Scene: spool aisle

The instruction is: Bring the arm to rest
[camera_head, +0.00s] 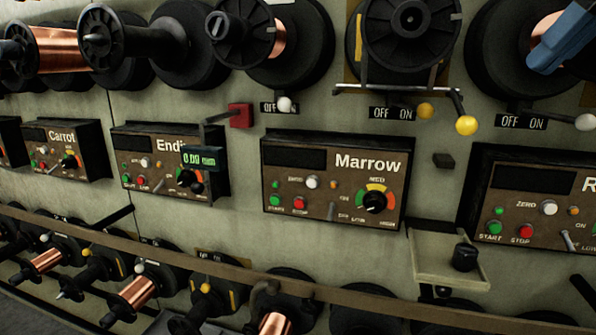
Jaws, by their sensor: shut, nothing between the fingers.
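No part that I can be sure is my arm or gripper shows in the head view. A blue, angular piece (560,38) stands in front of a copper spool at the upper right edge; I cannot tell what it is. The view is filled by a pale panel wall (240,220) with brown control boxes.
Spools (275,45) jut out along the top and more along the bottom. A rail (330,295) crosses low. A small shelf (440,262) holds a black knob-like piece (465,256). Levers with yellow balls (466,125) and a green-lit gauge (204,160) stick out.

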